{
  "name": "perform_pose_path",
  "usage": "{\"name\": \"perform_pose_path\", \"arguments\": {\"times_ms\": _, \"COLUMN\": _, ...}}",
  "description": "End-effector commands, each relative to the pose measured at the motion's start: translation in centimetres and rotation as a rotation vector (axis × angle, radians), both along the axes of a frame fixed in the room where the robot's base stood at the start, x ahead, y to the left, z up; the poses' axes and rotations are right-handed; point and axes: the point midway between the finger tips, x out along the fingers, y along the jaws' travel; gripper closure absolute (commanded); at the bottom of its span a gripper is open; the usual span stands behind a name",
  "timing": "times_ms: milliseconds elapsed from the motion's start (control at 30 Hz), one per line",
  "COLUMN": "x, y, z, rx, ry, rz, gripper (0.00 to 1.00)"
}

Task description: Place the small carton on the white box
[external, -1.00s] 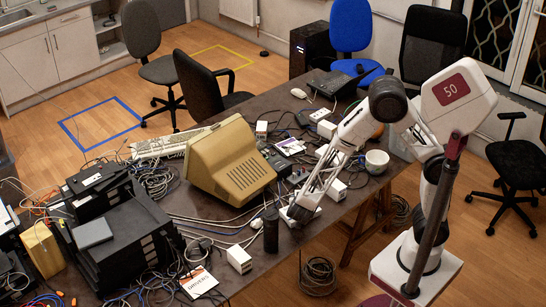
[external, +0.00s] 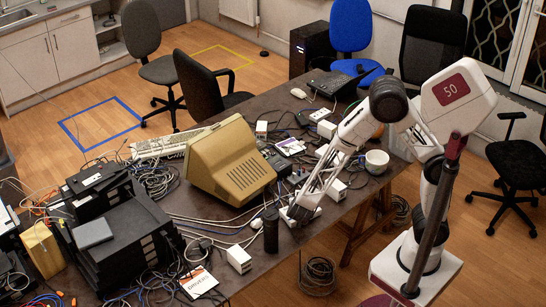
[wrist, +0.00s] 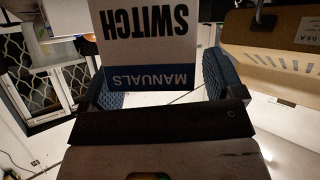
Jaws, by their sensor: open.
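My gripper (external: 303,212) is low over the table's near side, right of the beige monitor. In the wrist view its two dark blue padded fingers (wrist: 163,86) stand apart, open. A carton with a white face and blue band (wrist: 150,50), printed "SWITCH MANUALS", appears upside down between and beyond the fingers. I cannot tell whether the pads touch it. In the external view it is hard to make out behind the gripper. Several small white boxes lie on the table: one (external: 239,259) near the front edge, one (external: 337,190) just right of my gripper. I cannot tell which is the task's white box.
The beige monitor (external: 230,160) stands close left of my gripper. A dark cylinder (external: 270,230) stands just left of the fingertips. A white mug (external: 377,162) is at the right edge. Cables and black equipment (external: 120,240) crowd the left.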

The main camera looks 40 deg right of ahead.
Motion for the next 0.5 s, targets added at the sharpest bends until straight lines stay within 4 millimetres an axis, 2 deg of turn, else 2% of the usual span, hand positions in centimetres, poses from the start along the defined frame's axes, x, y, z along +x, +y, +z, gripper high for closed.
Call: {"name": "perform_pose_path", "arguments": {"times_ms": 500, "x": -3.0, "y": 3.3, "z": 2.2, "rx": 0.000, "ry": 0.000, "rz": 0.002, "gripper": 0.13}}
